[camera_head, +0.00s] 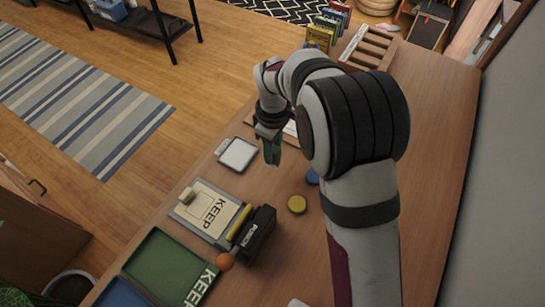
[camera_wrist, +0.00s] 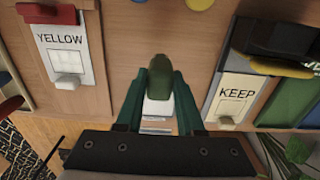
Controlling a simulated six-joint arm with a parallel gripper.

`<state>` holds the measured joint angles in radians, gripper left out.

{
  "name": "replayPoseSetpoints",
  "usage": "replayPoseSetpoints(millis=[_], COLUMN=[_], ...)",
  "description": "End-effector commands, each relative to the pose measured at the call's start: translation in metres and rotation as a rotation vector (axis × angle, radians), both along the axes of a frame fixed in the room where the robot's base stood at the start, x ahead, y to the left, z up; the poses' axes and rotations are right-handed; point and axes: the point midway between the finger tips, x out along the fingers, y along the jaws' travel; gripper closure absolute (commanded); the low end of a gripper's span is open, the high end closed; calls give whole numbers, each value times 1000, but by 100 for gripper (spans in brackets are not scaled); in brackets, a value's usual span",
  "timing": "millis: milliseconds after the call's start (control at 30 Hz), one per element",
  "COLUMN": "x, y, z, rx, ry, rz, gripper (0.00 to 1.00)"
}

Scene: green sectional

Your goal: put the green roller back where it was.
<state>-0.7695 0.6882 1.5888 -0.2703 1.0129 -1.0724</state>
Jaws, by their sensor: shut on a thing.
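My gripper (camera_head: 271,155) is above the wooden table, beside a small white-topped tray (camera_head: 238,154). In the wrist view my gripper (camera_wrist: 160,88) is shut on the green roller (camera_wrist: 158,75), which stands out between the teal fingertips. The white tray surface (camera_wrist: 156,108) shows behind and below the roller in that view. In the head view the roller is hard to tell from the fingers. I cannot tell how high it is above the table.
A KEEP pad (camera_head: 186,212), a yellow roller (camera_head: 240,222) and a black box (camera_head: 262,232) stand nearby. A green tray (camera_head: 150,257), orange ball (camera_head: 225,262) and yellow disc (camera_head: 297,204) are nearer. A YELLOW card (camera_wrist: 60,38) is left in the wrist view.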

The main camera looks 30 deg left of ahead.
Motion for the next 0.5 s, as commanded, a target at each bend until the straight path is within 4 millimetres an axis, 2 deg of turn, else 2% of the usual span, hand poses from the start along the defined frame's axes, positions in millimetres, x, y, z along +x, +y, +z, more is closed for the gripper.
replayPoseSetpoints(millis=[200,500], x=[-1,0], y=[2,2], z=[-38,-42], rx=[-2,0], ry=[1,0], rz=[-2,-2], gripper=[100,100])
